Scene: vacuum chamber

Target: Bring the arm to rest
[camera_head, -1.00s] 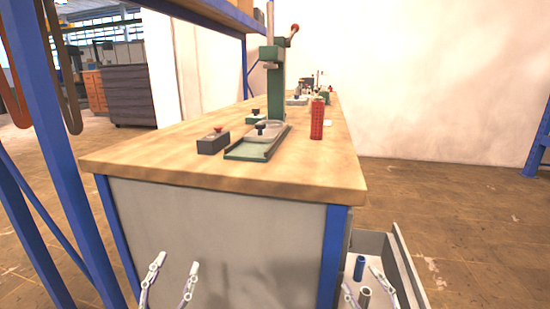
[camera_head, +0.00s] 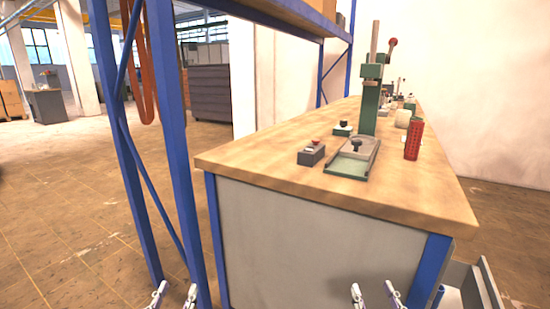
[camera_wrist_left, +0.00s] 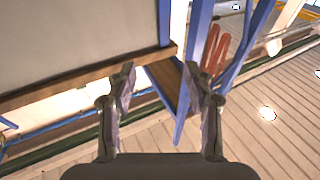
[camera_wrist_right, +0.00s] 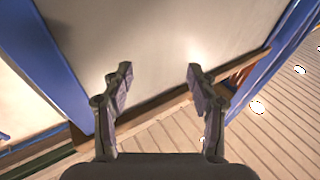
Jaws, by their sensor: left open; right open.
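My left gripper (camera_head: 173,295) shows at the bottom edge of the head view, in front of the blue rack posts and left of the workbench. Its fingers are apart with nothing between them, as the left wrist view (camera_wrist_left: 160,90) also shows. My right gripper (camera_head: 374,294) is at the bottom of the head view, in front of the bench's grey end panel. It is open and empty, also in the right wrist view (camera_wrist_right: 160,88). Both arms are mostly out of the head view.
The workbench (camera_head: 250,157) holds a green press (camera_head: 371,95), a red cylinder (camera_head: 413,138) and a small grey box (camera_head: 311,154). A blue rack post (camera_head: 170,120) stands to the left. An open drawer (camera_head: 488,288) juts out at lower right. The floor at left is clear.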

